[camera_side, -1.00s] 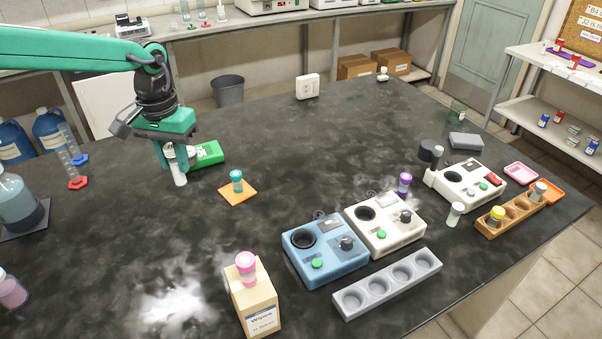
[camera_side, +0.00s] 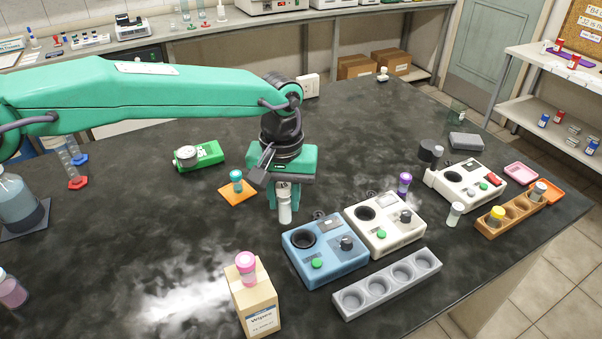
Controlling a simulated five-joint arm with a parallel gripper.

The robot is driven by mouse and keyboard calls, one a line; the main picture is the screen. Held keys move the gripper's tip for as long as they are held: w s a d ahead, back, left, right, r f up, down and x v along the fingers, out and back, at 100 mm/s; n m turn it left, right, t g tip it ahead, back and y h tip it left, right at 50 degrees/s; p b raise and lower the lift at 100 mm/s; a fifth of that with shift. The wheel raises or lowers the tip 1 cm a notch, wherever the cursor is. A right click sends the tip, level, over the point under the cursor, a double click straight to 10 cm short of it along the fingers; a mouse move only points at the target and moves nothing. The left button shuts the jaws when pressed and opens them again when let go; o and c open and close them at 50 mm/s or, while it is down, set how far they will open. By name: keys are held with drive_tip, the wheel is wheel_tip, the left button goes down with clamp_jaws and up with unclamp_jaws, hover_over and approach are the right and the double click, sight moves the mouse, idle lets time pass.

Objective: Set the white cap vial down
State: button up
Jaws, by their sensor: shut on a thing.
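My gripper (camera_side: 284,188) points down over the black bench and is shut on a white vial (camera_side: 285,212), which hangs upright below the fingers. The fingers hide the vial's upper part and its cap. The vial is just behind and left of the blue device (camera_side: 324,252). I cannot tell whether its bottom touches the bench. Another pale vial with a white cap (camera_side: 455,214) stands on the bench at the right, away from my gripper.
A teal-capped vial on an orange mat (camera_side: 238,198) is left of my gripper. A white device (camera_side: 385,225), a grey rack with empty wells (camera_side: 388,284) and a box with a pink-capped vial (camera_side: 254,300) stand nearer.

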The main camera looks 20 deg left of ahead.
drive_tip(key=shift+w+a+f, duration=1.1)
drive_tip(key=shift+w+f, duration=0.55)
drive_tip(key=shift+f, duration=0.2)
drive_tip(key=shift+w+a+f, duration=1.05)
drive_tip(key=shift+w+f, duration=0.55)
drive_tip(key=shift+f, duration=0.2)
drive_tip(key=shift+w+a+f, duration=1.1)
drive_tip(key=shift+w+f, duration=0.55)
drive_tip(key=shift+f, duration=0.2)
drive_tip(key=shift+f, duration=0.15)
drive_tip(key=o, duration=1)
drive_tip(key=shift+o, duration=0.2)
wheel_tip(320, 180, up, 12)
drive_tip(key=shift+r, duration=0.2)
